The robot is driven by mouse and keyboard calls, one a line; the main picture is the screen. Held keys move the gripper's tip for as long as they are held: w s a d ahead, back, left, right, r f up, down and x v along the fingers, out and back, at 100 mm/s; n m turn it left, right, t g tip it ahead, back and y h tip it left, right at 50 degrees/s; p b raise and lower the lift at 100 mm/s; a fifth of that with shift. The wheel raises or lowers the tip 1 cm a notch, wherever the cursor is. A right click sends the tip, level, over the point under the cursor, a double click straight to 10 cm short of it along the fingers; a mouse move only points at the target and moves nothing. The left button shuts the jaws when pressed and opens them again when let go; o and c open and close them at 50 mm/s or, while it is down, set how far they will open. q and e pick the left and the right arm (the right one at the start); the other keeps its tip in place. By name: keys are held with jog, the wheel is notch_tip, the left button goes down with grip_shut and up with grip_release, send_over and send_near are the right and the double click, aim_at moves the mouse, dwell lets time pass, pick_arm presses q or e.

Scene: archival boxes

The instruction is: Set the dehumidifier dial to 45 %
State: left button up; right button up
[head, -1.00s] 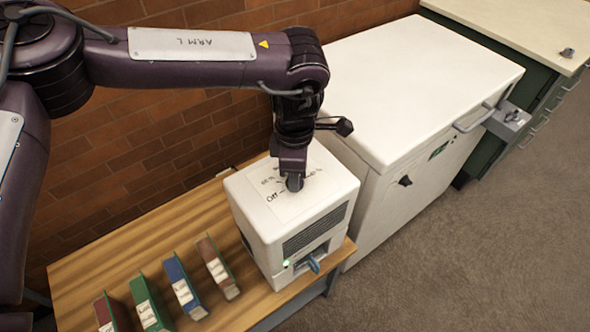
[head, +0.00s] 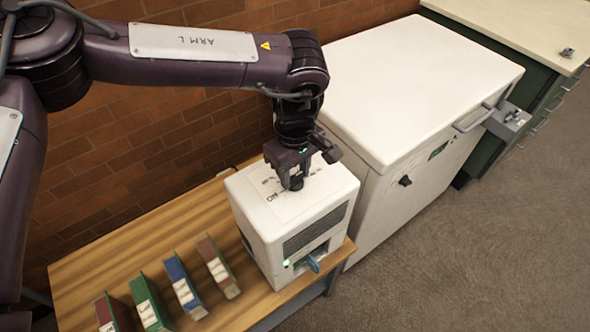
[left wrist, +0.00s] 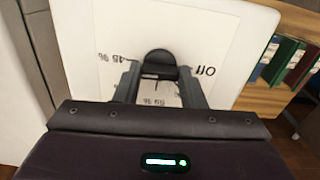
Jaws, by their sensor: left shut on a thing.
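The white dehumidifier (head: 262,222) stands on a wooden bench, with its printed dial scale on top. My left gripper (head: 294,184) points down at this scale and is shut on the dial. In the left wrist view the black dial knob (left wrist: 158,64) sits between the fingers of my left gripper (left wrist: 157,74). "Off" is printed to the right of the knob there, "45 %" to its left, and another percent mark below it. I cannot tell which mark the knob points to. My right gripper is not in view.
Several coloured box files (head: 183,288) stand on the bench (head: 222,312) left of the dehumidifier. A large white chest (head: 418,80) with a handle stands close on its right. A brick wall (head: 150,130) is behind. The floor (head: 440,255) at right is clear.

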aim_at(295, 176)
pick_arm(q)
jog(key=shift+m, duration=0.4)
jog(key=o, duration=1)
notch_tip(295, 176, up, 8)
jog(key=shift+f+b, duration=0.1)
jog(key=shift+b, duration=0.4)
